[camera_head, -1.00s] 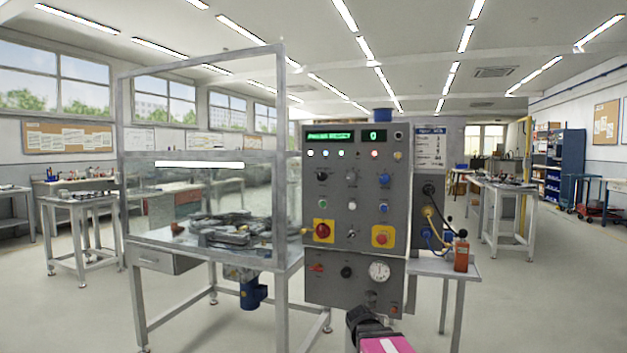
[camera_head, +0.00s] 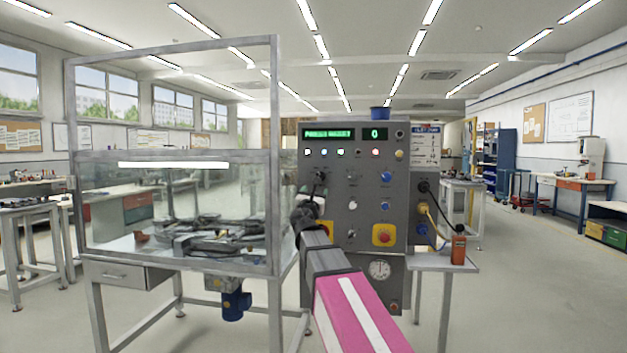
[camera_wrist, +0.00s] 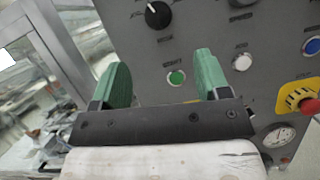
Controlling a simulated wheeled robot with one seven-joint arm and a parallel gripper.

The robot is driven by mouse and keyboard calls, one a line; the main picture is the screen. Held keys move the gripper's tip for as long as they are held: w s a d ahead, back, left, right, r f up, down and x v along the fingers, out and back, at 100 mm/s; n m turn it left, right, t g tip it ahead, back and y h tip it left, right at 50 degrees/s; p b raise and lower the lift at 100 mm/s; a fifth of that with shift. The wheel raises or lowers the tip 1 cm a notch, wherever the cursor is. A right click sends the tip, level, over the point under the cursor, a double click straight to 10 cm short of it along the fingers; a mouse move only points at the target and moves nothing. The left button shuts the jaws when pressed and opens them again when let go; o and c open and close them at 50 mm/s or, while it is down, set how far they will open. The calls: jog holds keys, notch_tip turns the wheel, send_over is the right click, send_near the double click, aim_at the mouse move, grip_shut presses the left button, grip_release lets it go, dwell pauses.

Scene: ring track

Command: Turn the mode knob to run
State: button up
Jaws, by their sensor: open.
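The grey control panel (camera_head: 400,215) stands upright in the middle of the head view. A black knob (camera_wrist: 158,14) with a white pointer mark sits on the panel at the top of the wrist view; it also shows in the head view (camera_head: 320,177), partly lost against my dark hand. Its label is too small to read, so I cannot confirm it is the mode knob. My gripper (camera_wrist: 160,62) has green fingers, wide apart with nothing between them. The knob lies above the fingertips in the wrist view. A green button (camera_wrist: 176,77) shows between the fingers.
White (camera_wrist: 241,62) and blue (camera_wrist: 312,46) buttons lie right of the fingers. A red stop button on yellow (camera_wrist: 300,98) is close at the right. The glass-walled bench (camera_head: 170,200) stands left of the panel, its metal post near my arm.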

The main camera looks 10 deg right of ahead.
aim_at(321, 176)
jog(key=x, duration=1.1)
jog(key=shift+a+r, duration=0.1)
jog(key=shift+s, duration=0.1)
jog(key=c, duration=0.9)
